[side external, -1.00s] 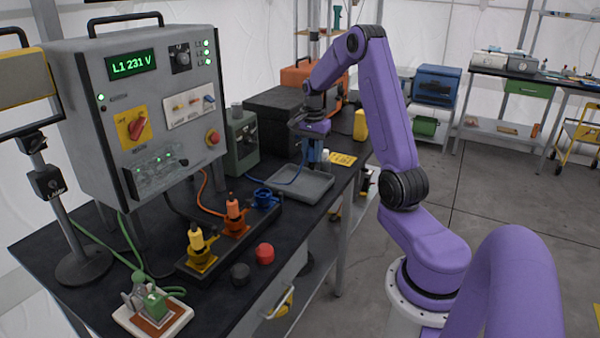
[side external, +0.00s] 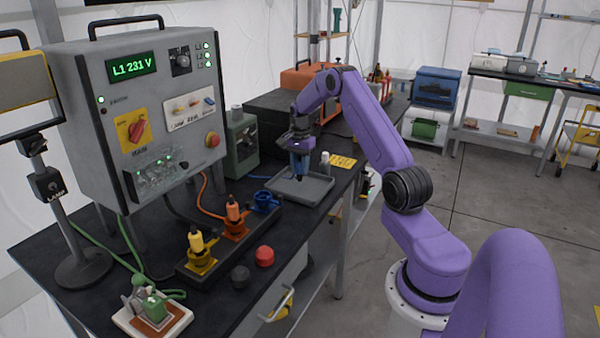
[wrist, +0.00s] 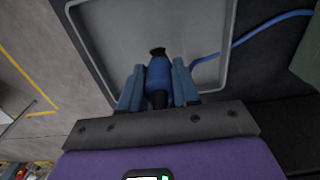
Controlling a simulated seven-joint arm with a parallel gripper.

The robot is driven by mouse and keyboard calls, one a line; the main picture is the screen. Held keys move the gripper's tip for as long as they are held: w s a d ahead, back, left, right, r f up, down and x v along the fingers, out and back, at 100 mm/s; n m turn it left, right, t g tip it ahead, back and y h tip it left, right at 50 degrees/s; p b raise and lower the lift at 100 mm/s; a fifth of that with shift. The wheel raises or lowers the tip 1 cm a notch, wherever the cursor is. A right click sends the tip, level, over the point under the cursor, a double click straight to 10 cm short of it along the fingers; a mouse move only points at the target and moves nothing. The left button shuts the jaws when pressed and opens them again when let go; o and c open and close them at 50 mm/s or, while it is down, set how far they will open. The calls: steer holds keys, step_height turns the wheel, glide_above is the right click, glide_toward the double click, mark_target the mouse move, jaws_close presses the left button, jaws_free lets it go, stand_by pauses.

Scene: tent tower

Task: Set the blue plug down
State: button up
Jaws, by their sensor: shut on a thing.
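My gripper (side external: 298,172) is shut on the blue plug, its two blue fingers on either side of it. In the wrist view, the blue plug (wrist: 158,73) sits between the fingertips (wrist: 157,88), with its dark end pointing over the grey tray (wrist: 205,25). In the side view, the gripper and plug hang upright over the tray (side external: 318,194), near its middle. I cannot tell whether the plug touches the tray floor. A blue cable (wrist: 255,37) crosses the tray's edge in the wrist view.
A dark connector strip left of the tray holds a yellow plug (side external: 197,240), an orange plug (side external: 233,211) and a blue socket (side external: 265,200). A black cap (side external: 240,275) and a red cap (side external: 264,256) lie in front. A green-grey box (side external: 242,142) stands behind left.

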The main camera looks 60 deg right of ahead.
steer(key=shift+f, duration=1.2)
steer(key=shift+f, duration=0.1)
steer(key=o, duration=1)
steer(key=shift+o, duration=0.2)
